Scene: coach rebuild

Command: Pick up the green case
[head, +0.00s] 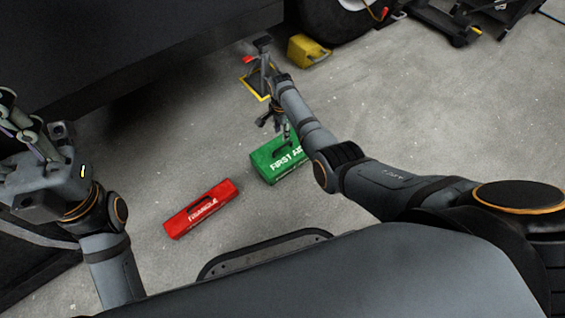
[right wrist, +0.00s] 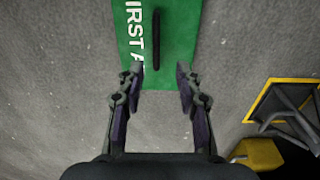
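The green case (head: 277,160) with "FIRST AID" lettering lies on the concrete floor near the middle of the head view. In the right wrist view the green case (right wrist: 180,40) fills the top middle, with a dark handle (right wrist: 156,40) along it. My right gripper (head: 284,138) is above the case's far side. In the right wrist view its two fingers (right wrist: 160,85) are apart, with the near end of the case showing between their tips. Nothing is held between them. My left gripper (head: 22,130) is raised at the left edge, away from the case; its finger gap is unclear.
A red case (head: 202,208) marked "TRIANGLE" lies left of the green case. A yellow block (head: 308,50) sits by a wheel (head: 345,15) under the dark vehicle side (head: 130,50). A yellow-edged stand (head: 256,84) is nearby.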

